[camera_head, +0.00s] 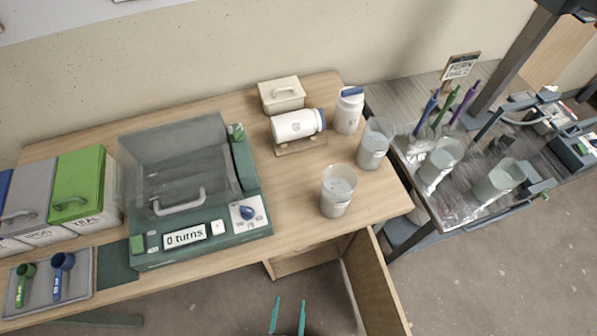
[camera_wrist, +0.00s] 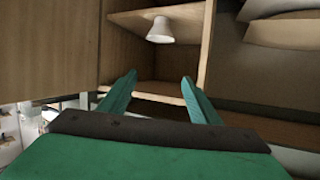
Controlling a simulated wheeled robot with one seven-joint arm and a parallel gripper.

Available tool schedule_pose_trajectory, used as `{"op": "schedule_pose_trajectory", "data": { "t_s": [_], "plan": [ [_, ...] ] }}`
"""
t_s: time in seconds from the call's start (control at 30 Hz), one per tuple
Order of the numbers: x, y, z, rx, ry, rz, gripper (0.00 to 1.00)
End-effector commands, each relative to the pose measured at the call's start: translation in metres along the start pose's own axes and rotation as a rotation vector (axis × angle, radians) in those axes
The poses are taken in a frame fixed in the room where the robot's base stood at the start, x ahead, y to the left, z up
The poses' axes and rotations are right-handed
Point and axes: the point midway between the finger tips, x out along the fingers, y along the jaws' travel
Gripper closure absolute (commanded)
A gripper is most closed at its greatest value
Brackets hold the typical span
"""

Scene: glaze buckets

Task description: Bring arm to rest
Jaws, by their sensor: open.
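My gripper (camera_head: 288,316) shows at the bottom edge of the head view as two teal fingertips, apart and empty, in front of the desk and below its top. In the wrist view my gripper (camera_wrist: 160,90) is open with nothing between its fingers. It faces an open wooden cabinet (camera_wrist: 150,65) under the desk. A white funnel-like thing (camera_wrist: 160,30) stands on a shelf in that cabinet, beyond the fingers. Most of my arm is out of view.
An open cabinet door (camera_head: 375,285) juts out right of my gripper. Bare floor (camera_head: 480,290) lies at right.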

Motion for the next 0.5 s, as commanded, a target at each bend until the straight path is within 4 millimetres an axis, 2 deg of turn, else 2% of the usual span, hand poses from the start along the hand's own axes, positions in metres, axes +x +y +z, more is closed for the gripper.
{"op": "schedule_pose_trajectory", "data": {
  "t_s": [0.03, 0.17, 0.5],
  "plan": [
    [-0.010, 0.001, -0.021, -0.001, 0.007, -0.009, 0.43],
    [-0.030, 0.003, -0.077, -0.009, 0.025, -0.035, 0.43],
    [-0.079, 0.009, -0.236, -0.064, 0.062, -0.089, 0.43]
  ]
}}
